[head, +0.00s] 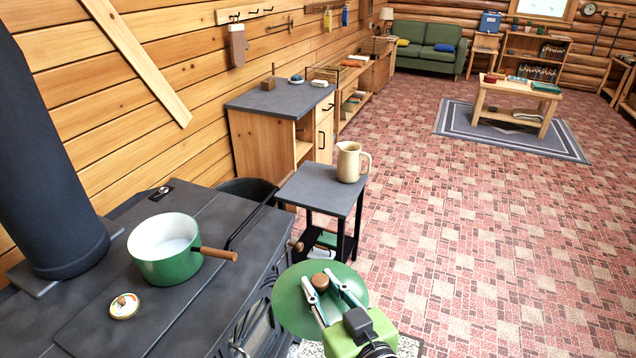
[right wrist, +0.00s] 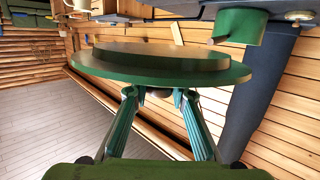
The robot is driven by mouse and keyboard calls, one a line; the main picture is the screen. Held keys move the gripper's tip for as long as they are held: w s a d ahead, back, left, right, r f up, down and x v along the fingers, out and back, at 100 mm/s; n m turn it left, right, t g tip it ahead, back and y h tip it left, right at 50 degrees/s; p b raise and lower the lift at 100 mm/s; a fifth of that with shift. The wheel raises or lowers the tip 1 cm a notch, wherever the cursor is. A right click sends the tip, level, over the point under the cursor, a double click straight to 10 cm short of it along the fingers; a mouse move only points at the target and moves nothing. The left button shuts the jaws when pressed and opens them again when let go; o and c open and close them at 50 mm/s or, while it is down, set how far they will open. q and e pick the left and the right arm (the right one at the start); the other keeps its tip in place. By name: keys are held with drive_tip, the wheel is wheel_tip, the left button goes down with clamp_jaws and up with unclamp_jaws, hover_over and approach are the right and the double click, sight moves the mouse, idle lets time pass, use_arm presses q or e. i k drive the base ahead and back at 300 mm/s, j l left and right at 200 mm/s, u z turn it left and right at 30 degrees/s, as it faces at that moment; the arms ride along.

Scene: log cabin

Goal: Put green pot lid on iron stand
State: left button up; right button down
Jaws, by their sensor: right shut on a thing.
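The green pot lid (head: 290,306) is a round disc with a wooden knob, in the lower middle of the head view. My right gripper (head: 321,282) is shut on its knob and holds it in the air beside the stove's right edge. In the right wrist view the lid (right wrist: 110,68) is edge-on, just beyond the fingertips (right wrist: 158,94). The iron stand appears to be the small table with black metal legs and a dark grey top (head: 311,192), beyond the lid. A cream pitcher (head: 349,163) stands at its right far corner. My left gripper is not in view.
A green pot (head: 163,262) with a wooden handle stands uncovered on the black stove (head: 100,305). A small round dial or lid (head: 124,306) lies near it. A black bucket (head: 246,190) is between stove and cabinet (head: 262,135). The stand's left and near top is clear.

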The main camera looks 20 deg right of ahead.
sight(328, 193)
drive_tip(key=i+l+u, duration=0.15)
drive_tip(key=l, duration=0.45)
drive_tip(key=i+l+u, duration=0.15)
drive_tip(key=l, duration=0.5)
drive_tip(key=i+l+u, duration=0.15)
drive_tip(key=l, duration=0.55)
drive_tip(key=i+l+u, duration=0.15)
drive_tip(key=l, duration=0.5)
drive_tip(key=i+l+u, duration=0.15)
drive_tip(key=l, duration=0.55)
drive_tip(key=k, duration=0.05)
